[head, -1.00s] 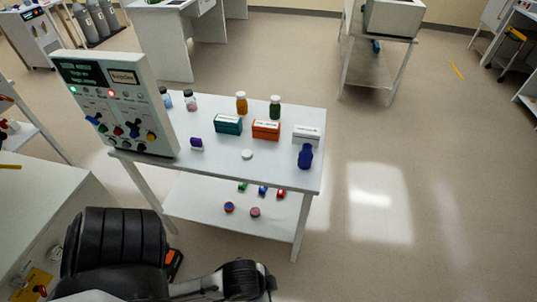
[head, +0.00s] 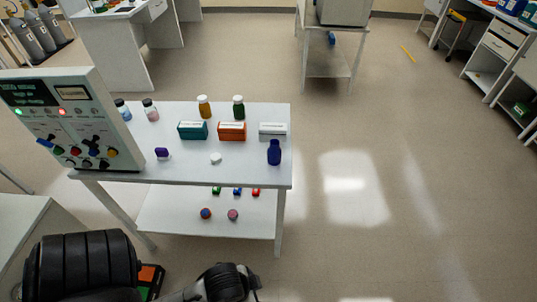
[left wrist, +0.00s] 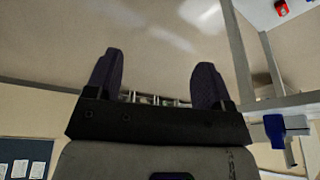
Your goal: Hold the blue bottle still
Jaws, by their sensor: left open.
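The blue bottle (head: 274,152) stands upright near the right end of the white table (head: 240,178) in the head view. No gripper touches it. My left gripper (left wrist: 158,62) shows in the left wrist view with its two dark fingers spread wide and nothing between them. Only black links of my arm show low in the head view; the left fingers cannot be made out there. My right gripper is not seen. I cannot identify the bottle in the left wrist view.
A control panel (head: 66,120) stands at the table's left end. Teal (head: 192,130), orange (head: 232,131) and white (head: 272,129) boxes, small bottles and a white cap (head: 215,159) share the tabletop. The lower shelf (head: 180,220) holds small items. The floor to the right is clear.

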